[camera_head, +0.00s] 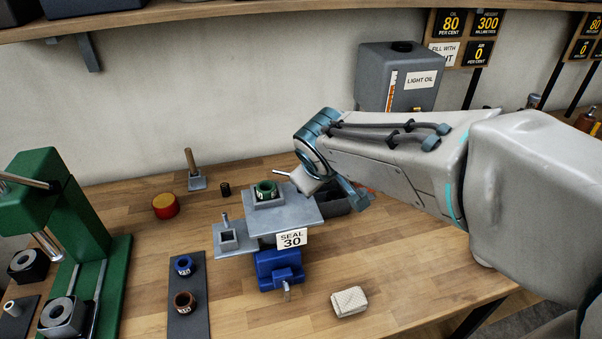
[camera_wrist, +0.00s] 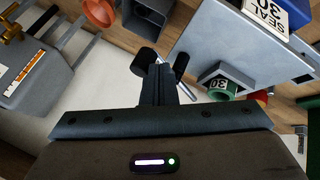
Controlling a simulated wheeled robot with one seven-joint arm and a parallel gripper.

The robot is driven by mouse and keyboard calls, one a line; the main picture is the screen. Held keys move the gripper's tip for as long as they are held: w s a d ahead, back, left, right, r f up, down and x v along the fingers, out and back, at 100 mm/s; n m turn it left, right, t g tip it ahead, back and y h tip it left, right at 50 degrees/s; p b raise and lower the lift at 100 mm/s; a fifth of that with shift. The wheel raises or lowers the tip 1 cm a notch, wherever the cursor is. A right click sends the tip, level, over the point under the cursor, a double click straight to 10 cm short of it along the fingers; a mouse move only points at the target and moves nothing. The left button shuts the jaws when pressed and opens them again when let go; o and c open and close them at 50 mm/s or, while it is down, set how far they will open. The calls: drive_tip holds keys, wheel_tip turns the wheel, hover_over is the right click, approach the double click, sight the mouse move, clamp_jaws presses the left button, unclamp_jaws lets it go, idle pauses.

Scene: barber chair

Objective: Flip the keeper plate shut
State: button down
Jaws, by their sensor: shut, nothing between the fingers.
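The grey fixture plate (camera_head: 300,213), labelled SEAL 30, stands on a blue base. A green ring (camera_head: 266,188) sits in a square holder on it and also shows in the wrist view (camera_wrist: 221,86). A pale grey piece (camera_head: 307,181), tilted up at the plate's far right side, looks like the raised keeper plate, but I cannot be sure. A short metal rod (camera_head: 282,173) shows at its left; a rod is also beside my fingers in the wrist view (camera_wrist: 186,91). My gripper (camera_wrist: 165,72) is shut and empty, close to the rod and a black cylinder (camera_wrist: 145,61). Contact cannot be told.
A dark bin (camera_head: 337,204) stands right of the fixture. A light-oil tank (camera_head: 400,75) is behind my arm. A green press (camera_head: 75,215) is at left, beside a dark strip (camera_head: 187,330) with blue and brown rings. A folded cloth (camera_head: 349,301) lies in front.

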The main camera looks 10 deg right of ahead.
drive_tip(key=shift+w+d+n+b, duration=0.4)
drive_tip(key=shift+w+d+b, duration=0.1)
drive_tip(key=shift+w+d, duration=0.65)
drive_tip(key=shift+w+d+r, duration=0.1)
idle(0.3)
drive_tip(key=shift+s+b, duration=0.25)
drive_tip(key=shift+b, duration=0.05)
drive_tip(key=s+d+r+b, duration=0.1)
drive_tip(key=s+r, duration=0.6)
drive_tip(key=s, duration=0.2)
drive_tip(key=shift+r, duration=0.4)
